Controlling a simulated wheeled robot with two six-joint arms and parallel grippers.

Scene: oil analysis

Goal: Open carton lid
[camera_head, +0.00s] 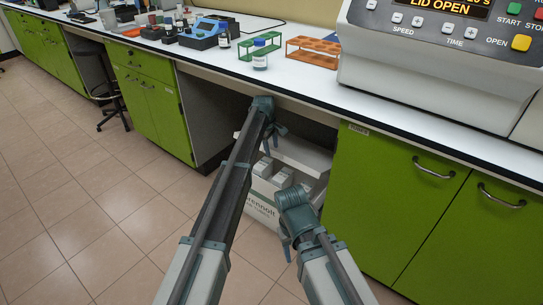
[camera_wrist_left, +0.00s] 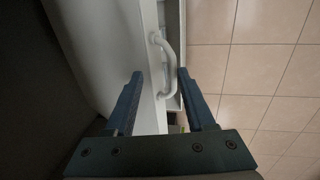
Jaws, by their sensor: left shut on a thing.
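A white printed carton (camera_head: 262,208) stands on the floor in the open bay under the bench. Smaller white shapes show inside its front opening, and a pale panel, which looks like its lid (camera_head: 305,153), slopes above them. My left gripper (camera_head: 269,146) is at the upper left of the carton, small and partly hidden by its own arm.
Green cabinets stand on both sides of the bay, with handles on the right doors (camera_head: 410,215). The bench top above holds an orange rack (camera_head: 312,51), a green rack, a bottle (camera_head: 260,58) and a machine reading "LID OPEN" (camera_head: 440,60). Tiled floor (camera_head: 90,215) at left is clear.

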